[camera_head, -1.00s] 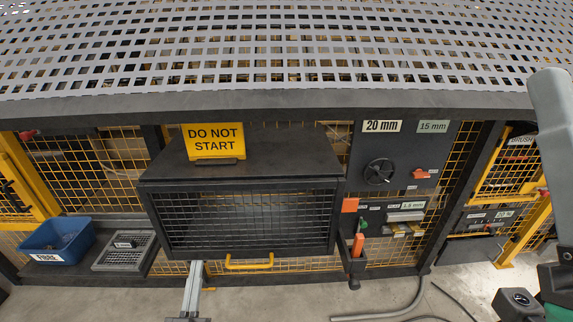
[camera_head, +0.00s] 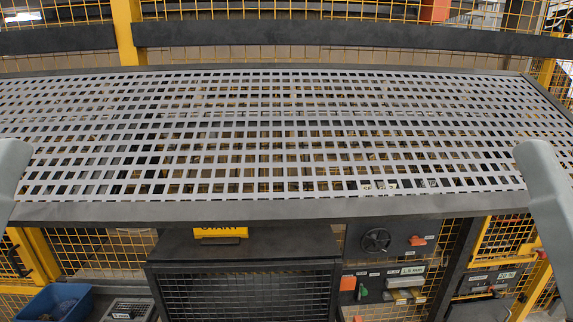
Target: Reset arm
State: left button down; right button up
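Neither gripper shows in the head view. Parts of my two arms show only at the left and right edges, as smooth grey-green links. The ends of both arms are out of the frame. No turf roll is in sight.
A perforated grey metal table (camera_head: 270,150) spans the view, its top empty. Below its front edge are a dark mesh-fronted box (camera_head: 250,290), a yellow sign (camera_head: 220,232), a blue bin (camera_head: 58,303) and a control panel (camera_head: 395,240). Yellow mesh fencing (camera_head: 330,12) stands behind.

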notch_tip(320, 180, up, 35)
jog(key=p, duration=3.2)
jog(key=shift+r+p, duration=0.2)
jog(key=shift+p, duration=0.1)
